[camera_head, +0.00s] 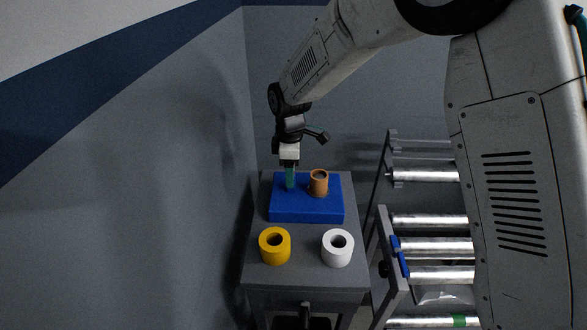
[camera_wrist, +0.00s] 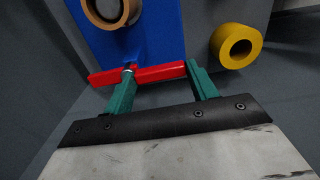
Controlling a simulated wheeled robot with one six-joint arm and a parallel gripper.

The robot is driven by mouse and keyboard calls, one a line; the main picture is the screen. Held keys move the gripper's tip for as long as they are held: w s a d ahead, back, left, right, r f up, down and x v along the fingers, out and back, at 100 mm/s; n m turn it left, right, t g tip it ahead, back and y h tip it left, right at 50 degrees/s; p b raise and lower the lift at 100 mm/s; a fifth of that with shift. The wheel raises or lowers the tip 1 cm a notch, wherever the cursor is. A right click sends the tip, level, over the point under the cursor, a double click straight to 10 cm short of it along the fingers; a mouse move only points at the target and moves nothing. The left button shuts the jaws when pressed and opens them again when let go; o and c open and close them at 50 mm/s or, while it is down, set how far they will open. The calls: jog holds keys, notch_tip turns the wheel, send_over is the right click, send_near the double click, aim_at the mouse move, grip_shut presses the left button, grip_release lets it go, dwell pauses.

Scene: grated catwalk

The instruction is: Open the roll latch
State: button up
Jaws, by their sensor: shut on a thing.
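A blue block (camera_head: 306,212) sits on the grey cabinet. A red latch bar (camera_wrist: 155,74) with a small metal pivot lies on the block in the wrist view; I cannot make it out in the head view. My gripper (camera_head: 290,186) reaches down to the back left of the block. In the wrist view its green fingers (camera_wrist: 160,72) stand apart with the right part of the red bar between them, one finger near the pivot and the other at the bar's end. A brown-orange roll (camera_head: 318,183) stands on the block beside my gripper, and its rim shows in the wrist view (camera_wrist: 128,12).
A yellow roll (camera_head: 274,247) and a white roll (camera_head: 337,248) stand on the cabinet top (camera_head: 304,274) in front of the block. A grey wall is close on the left. A roller rack (camera_head: 430,246) stands to the right.

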dwell(0.3)
jog(key=o, duration=1)
notch_tip(320, 180, up, 8)
jog(key=shift+f, duration=0.1)
